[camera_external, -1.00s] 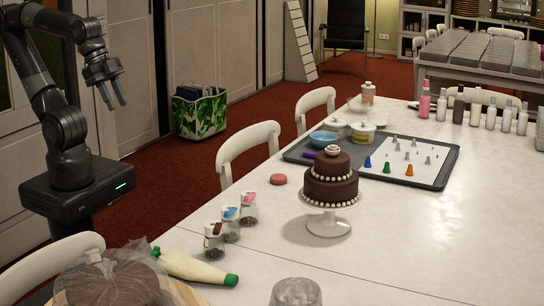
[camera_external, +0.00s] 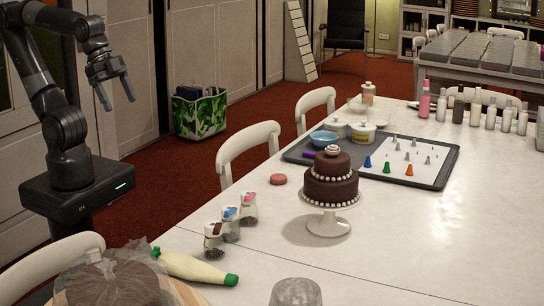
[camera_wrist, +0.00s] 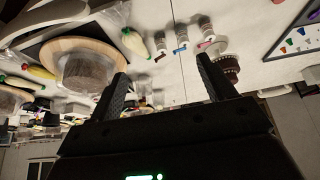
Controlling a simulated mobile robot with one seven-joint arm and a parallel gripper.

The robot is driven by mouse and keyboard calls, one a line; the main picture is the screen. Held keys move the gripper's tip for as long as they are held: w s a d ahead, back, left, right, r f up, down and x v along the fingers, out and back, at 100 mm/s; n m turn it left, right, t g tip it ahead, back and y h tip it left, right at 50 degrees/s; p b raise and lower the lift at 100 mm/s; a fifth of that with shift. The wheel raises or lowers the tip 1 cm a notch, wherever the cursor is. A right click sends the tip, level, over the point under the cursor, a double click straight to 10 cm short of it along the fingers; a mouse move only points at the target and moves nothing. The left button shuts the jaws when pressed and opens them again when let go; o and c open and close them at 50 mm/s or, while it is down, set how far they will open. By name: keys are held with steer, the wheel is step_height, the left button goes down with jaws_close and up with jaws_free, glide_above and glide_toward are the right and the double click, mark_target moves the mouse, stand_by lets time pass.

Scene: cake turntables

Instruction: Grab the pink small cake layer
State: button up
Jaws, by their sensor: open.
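The pink small cake layer (camera_external: 278,179) is a small round pink disc lying flat on the white table. It sits left of the chocolate cake on its white stand and behind the sprinkle jars. My gripper (camera_external: 118,104) hangs at the upper left in the external view, off the table and well away from the pink layer. Its two fingers are spread with nothing between them. In the wrist view the open fingers (camera_wrist: 162,68) show from below the middle. I cannot clearly make out the pink layer there.
A two-tier chocolate cake (camera_external: 331,178) stands on a white stand. Several sprinkle jars (camera_external: 231,224), a piping bag (camera_external: 193,267) and a covered cake (camera_external: 112,283) line the near left side. White chairs (camera_external: 247,148) edge the table. A dark tray (camera_external: 440,172) lies farther back.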

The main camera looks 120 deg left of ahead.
steer(key=w+a+r+g, duration=0.1)
steer(key=w+a+g, duration=0.1)
steer(key=w+a, duration=0.65)
steer(key=g, duration=0.4)
glide_above(279, 176)
step_height(279, 176, down, 26)
steer(key=r, duration=0.1)
steer(key=shift+m, duration=0.4)
steer(key=f, duration=0.5)
steer(key=shift+s+d, duration=0.25)
steer(key=shift+d, duration=0.1)
steer(key=f, duration=0.5)
steer(key=shift+w+a+f, duration=0.15)
steer(key=shift+w+a, duration=0.05)
steer(key=shift+w, duration=0.05)
steer(key=c, duration=1.1)
